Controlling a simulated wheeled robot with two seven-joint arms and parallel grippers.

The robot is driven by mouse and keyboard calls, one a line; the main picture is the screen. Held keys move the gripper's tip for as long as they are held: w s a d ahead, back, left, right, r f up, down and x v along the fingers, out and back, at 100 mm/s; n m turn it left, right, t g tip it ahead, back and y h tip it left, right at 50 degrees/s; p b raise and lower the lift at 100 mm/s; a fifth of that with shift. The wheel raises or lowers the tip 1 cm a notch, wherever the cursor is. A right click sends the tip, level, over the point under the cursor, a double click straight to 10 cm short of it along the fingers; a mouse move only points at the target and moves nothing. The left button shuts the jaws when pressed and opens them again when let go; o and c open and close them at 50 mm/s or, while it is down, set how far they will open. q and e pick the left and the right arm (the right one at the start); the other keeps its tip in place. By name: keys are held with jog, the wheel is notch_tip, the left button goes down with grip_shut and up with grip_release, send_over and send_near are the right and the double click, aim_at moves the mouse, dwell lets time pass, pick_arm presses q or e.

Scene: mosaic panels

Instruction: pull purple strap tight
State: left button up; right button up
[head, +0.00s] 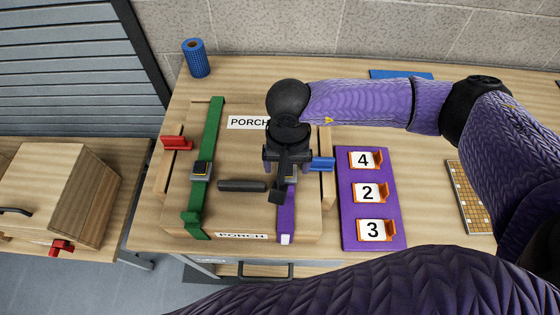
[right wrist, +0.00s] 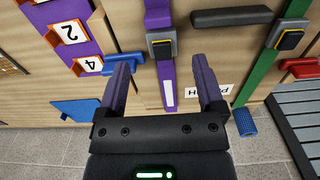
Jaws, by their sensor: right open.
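The purple strap (head: 286,215) runs over the right side of a wooden panel, with a white patch at its front end. The right wrist view shows the strap (right wrist: 165,75) passing through a grey and black buckle (right wrist: 162,47), with a white-tipped tail on the far side. My right gripper (head: 287,165) hangs over the strap and hides much of it in the head view. In the right wrist view its two fingers (right wrist: 163,85) are apart, on either side of the white-tipped tail, with visible gaps. It holds nothing. My left gripper is not in view.
A green strap (head: 209,140) with its own buckle lies on the left of the panel (head: 240,205), and a dark handle (head: 242,186) between. Red (head: 177,142) and blue (head: 322,163) clamps flank it. A purple number board (head: 350,235) lies right; a blue roll (head: 197,60) stands behind.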

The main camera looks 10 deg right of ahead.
jog(key=f, duration=0.9)
jog(key=shift+s+f, duration=0.1)
jog(key=shift+s, duration=0.25)
jog(key=shift+c, duration=0.3)
grip_shut()
